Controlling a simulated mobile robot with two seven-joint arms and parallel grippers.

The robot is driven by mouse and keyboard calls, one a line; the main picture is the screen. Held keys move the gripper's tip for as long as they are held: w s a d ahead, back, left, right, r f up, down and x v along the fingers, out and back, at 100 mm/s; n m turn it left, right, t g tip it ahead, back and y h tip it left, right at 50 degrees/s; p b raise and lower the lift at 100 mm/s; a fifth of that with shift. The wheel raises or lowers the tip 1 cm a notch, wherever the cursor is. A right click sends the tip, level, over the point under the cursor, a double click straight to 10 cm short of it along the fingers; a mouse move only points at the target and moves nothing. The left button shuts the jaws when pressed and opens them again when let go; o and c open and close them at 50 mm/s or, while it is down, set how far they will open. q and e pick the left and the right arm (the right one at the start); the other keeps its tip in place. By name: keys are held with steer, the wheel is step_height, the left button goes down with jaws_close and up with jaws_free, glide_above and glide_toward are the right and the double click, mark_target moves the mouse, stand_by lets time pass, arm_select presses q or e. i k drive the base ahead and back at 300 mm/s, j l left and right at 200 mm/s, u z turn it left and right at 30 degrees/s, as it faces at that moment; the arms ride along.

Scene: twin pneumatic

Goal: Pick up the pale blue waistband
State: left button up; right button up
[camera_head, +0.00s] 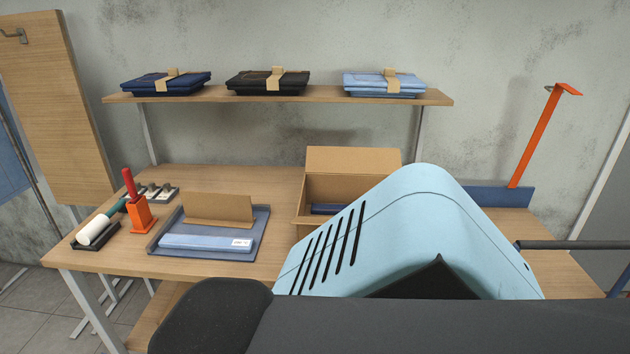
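A pale blue waistband (206,242) lies as a long flat strip along the front of a grey-blue tray (251,219) on the wooden table. It has a white label at its right end. A brown cardboard piece (218,209) stands upright in the tray behind it. The waistband looks unobstructed from above. Neither of my grippers shows in the head view, so I cannot see what they hold or where they are.
A slotted pale blue housing (400,210) and a dark surface hide the table's front right. An open cardboard box (352,163) stands behind. Left are a white-headed mallet (97,230) and orange holder (141,214). Folded jeans (385,83) lie on the shelf (217,97).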

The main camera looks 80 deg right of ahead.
mark_target(168, 242)
steer(key=z, duration=2.25)
